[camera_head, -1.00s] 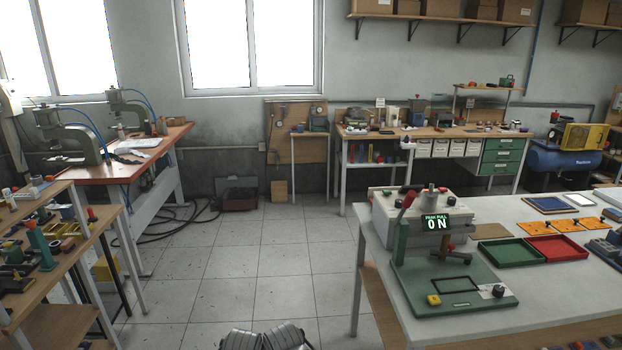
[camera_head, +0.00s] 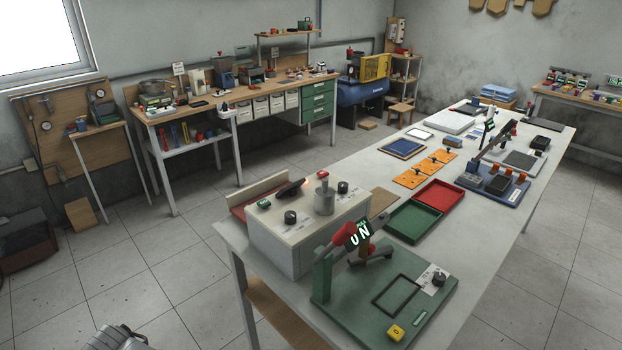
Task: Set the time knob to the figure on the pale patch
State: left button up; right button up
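A green press-like station (camera_head: 345,302) stands on the near end of the long grey-white table. A small black knob (camera_head: 439,279) sits on a pale patch (camera_head: 428,273) at the right of its green base; any figure there is too small to read. A pale grey box (camera_head: 290,232) behind it carries black knobs, one at its front (camera_head: 290,217) and one at its far right (camera_head: 342,187). I cannot tell which knob is the time knob. A tilted display (camera_head: 360,234) on the station reads about 0 N. Neither gripper is in view.
Green (camera_head: 413,222) and red (camera_head: 441,196) trays and orange plates (camera_head: 425,169) lie beyond. A blue-based lever station (camera_head: 493,184) stands to the right.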

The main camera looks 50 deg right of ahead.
aim_at(343, 187)
jog(key=i, duration=3.1)
jog(key=z, duration=3.7)
